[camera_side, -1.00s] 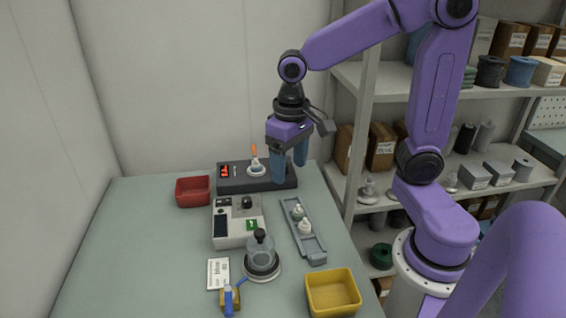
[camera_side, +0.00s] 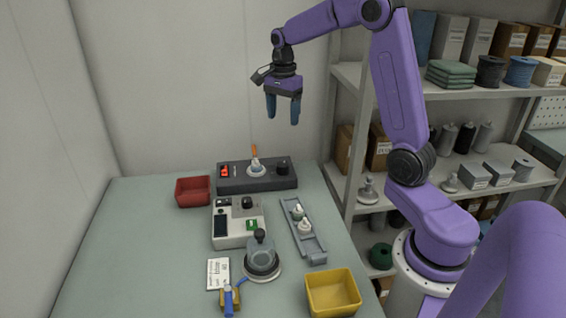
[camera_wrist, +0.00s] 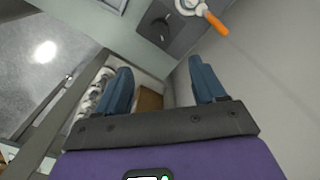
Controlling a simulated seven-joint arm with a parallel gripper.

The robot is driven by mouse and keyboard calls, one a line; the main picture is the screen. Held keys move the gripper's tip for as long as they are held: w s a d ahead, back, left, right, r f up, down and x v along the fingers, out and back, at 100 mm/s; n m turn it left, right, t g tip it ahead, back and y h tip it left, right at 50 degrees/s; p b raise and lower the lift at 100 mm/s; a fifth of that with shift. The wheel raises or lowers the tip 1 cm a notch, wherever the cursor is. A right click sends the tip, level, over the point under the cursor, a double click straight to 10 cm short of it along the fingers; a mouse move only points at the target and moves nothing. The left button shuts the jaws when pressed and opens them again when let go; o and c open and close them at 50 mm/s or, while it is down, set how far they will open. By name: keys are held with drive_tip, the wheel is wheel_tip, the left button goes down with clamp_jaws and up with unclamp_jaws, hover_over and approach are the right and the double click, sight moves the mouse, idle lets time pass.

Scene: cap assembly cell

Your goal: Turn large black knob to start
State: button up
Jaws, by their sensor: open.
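A large black knob (camera_side: 282,168) stands on the right end of a dark control box (camera_side: 228,184) at the back of the table. It also shows in the wrist view (camera_wrist: 160,29), near the top, with a dial around it. My gripper (camera_side: 283,115) is open and empty, with blue fingers pointing down, high above the box and apart from it. In the wrist view my fingers (camera_wrist: 159,68) are spread, and the knob lies beyond the gap between them.
An orange-handled tool (camera_side: 254,152) stands upright in a white ring left of the knob. A white device (camera_side: 228,240), a red bin (camera_side: 192,191), a grey tray (camera_side: 305,241), a glass-domed piece (camera_side: 262,254) and a yellow bin (camera_side: 332,310) are nearer. Shelves stand right.

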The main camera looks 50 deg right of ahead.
sight(283, 164)
wheel_tip(283, 164, down, 16)
drive_tip(key=shift+f, duration=0.2)
idle(0.4)
drive_tip(key=c, duration=1.1)
